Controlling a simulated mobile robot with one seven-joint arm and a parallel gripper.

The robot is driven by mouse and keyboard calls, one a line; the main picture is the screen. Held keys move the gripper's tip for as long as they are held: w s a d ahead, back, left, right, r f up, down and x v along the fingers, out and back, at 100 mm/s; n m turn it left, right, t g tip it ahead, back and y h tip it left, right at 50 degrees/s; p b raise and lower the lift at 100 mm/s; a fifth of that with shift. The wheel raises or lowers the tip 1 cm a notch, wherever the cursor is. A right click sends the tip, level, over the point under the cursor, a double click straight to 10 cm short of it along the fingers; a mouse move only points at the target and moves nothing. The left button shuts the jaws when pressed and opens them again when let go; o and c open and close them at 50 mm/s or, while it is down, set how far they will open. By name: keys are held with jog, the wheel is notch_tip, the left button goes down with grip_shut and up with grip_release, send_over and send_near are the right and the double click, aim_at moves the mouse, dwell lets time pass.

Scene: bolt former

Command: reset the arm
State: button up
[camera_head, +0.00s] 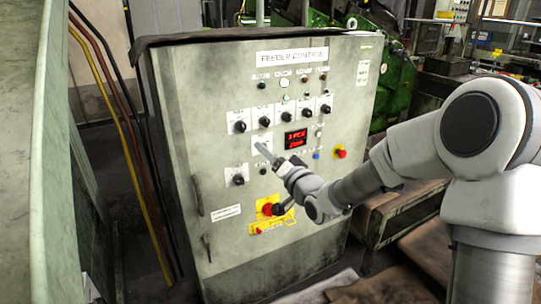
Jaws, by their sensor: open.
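My gripper (267,153) is at the end of my white and grey arm, which reaches in from the right. It is in front of the middle of the feeder control panel (210,120), between the rows of knobs and the red switch. I see no object held in it. The fingers are small in this view, and whether they touch the panel cannot be told. My forearm and wrist cover part of the panel's lower right area.
The cabinet carries black knobs (239,126), a red digital display (296,139), a red switch on a yellow plate (268,208) and a red button (340,152). Cables (120,115) run down at left. Green machinery (397,85) stands behind; a low bench (385,222) stands at right.

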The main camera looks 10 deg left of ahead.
jog(key=s+d+r+n+g+h+p, duration=0.1)
jog(key=s+d+r+g+h, duration=0.15)
jog(key=s+d, duration=0.25)
jog(key=s+d+r+g+h+p, duration=0.1)
jog(key=s+d+r+h+p, duration=0.1)
jog(key=s+d+r+h, duration=0.25)
jog(key=s+d+r+n+g+h+p, duration=0.1)
jog(key=s+d+h, duration=0.2)
jog(key=s+d, duration=0.35)
jog(key=s+d+g+p, duration=0.1)
jog(key=s+d+g, duration=0.1)
jog(key=s, duration=0.8)
jog(key=s+d+g+p, duration=0.1)
jog(key=s+d+g, duration=0.2)
jog(key=s, duration=0.7)
jog(key=shift+r, duration=0.15)
